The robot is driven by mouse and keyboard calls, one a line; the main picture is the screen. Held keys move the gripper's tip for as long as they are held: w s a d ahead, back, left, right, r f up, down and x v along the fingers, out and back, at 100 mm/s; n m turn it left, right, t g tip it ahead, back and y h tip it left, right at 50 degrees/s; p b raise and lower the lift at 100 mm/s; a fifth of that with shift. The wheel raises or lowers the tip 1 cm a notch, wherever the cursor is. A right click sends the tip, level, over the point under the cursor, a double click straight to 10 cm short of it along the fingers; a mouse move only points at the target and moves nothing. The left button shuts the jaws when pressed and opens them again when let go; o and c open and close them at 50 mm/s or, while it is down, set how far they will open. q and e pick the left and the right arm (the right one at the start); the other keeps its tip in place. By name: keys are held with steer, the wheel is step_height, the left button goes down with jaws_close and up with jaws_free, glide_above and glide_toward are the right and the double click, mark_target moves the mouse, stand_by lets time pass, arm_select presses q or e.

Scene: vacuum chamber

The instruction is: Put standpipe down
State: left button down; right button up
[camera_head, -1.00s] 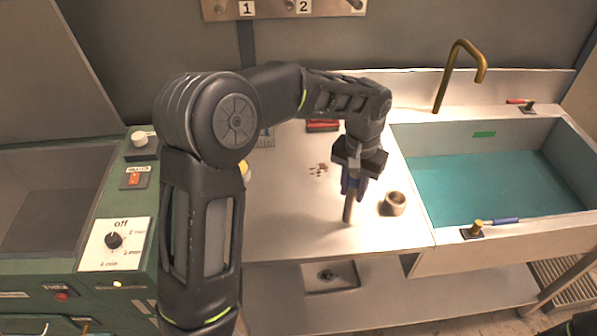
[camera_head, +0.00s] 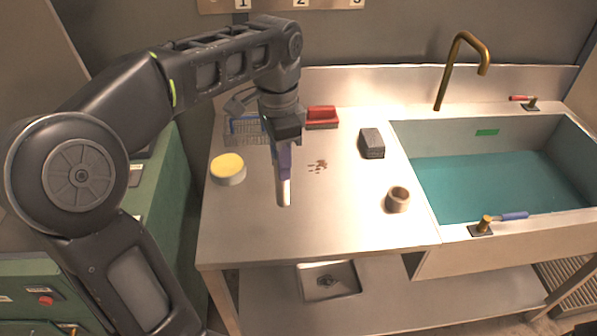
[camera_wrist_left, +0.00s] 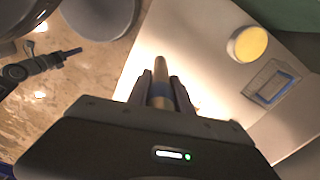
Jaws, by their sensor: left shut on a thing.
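The standpipe (camera_head: 284,190) is a slim metal tube, held about upright with its lower end hanging down over the left middle of the steel counter (camera_head: 310,225). My left gripper (camera_head: 283,150) is shut on its upper part. In the left wrist view the tube (camera_wrist_left: 160,84) shows brassy between the two dark fingers (camera_wrist_left: 161,98). The gripped stretch is partly hidden by the fingers. I cannot tell whether the lower end touches the counter. My right gripper is in neither view.
A yellow-topped round tub (camera_head: 228,170), a wire basket (camera_head: 243,130), a red brush (camera_head: 321,117), a dark block (camera_head: 371,143) and a brown hollow cylinder (camera_head: 397,200) stand on the counter. Brown specks (camera_head: 317,166) lie mid-counter. A water-filled sink (camera_head: 500,185) is at right. The front counter is clear.

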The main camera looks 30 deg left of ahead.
mark_target(283, 197)
arm_select(q)
step_height(283, 197, down, 2)
steer(key=shift+f+b, duration=0.2)
steer(key=shift+b, duration=0.8)
step_height(283, 197, down, 3)
steer(key=shift+f, duration=0.4)
step_height(283, 197, down, 3)
steer(key=shift+r+p, duration=0.1)
steer(key=shift+p, duration=0.3)
steer(key=shift+f, duration=0.5)
steer(key=c, duration=1.6)
jaws_free()
steer(key=shift+f, duration=0.2)
steer(key=o, duration=0.5)
steer(key=shift+c, duration=0.2)
